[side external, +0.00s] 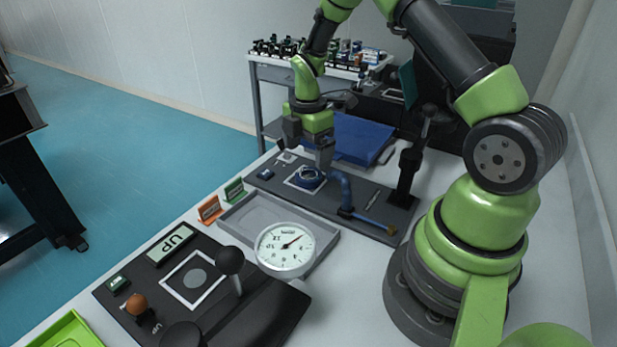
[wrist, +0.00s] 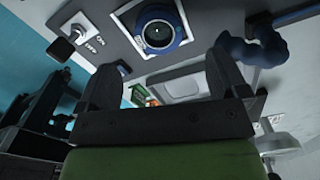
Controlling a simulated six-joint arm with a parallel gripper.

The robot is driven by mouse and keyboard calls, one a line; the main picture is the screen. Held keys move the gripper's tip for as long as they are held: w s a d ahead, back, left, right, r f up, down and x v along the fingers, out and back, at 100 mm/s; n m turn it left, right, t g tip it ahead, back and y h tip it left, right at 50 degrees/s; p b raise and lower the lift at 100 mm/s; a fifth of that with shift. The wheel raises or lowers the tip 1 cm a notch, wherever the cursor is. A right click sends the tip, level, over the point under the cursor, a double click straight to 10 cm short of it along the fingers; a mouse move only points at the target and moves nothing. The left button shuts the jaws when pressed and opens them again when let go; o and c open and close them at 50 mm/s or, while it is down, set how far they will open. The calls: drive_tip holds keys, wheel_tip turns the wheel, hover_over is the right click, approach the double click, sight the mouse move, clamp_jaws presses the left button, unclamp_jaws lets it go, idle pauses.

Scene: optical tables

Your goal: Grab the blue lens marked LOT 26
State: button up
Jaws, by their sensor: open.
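A round blue lens (side external: 308,180) sits on a white-edged square on the dark board (side external: 268,187). In the wrist view the blue lens (wrist: 180,30) shows at the top, with a dark round centre. I cannot read a LOT 26 mark on it. My gripper (side external: 326,165) is above the board, close to the lens and slightly to its right in the side view. In the wrist view its two fingers (wrist: 165,75) are spread apart with nothing between them, and the lens lies beyond their tips.
A blue curved handle (side external: 343,188) stands just right of the lens. A black stand (side external: 406,175) rises farther right. A grey tray (side external: 234,218) and a white dial gauge (side external: 285,249) lie nearer the camera. A blue slab (side external: 355,138) lies behind.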

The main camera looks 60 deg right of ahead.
sight(308, 175)
wheel_tip(308, 175, down, 6)
idle(0.4)
drive_tip(key=c, duration=1.1)
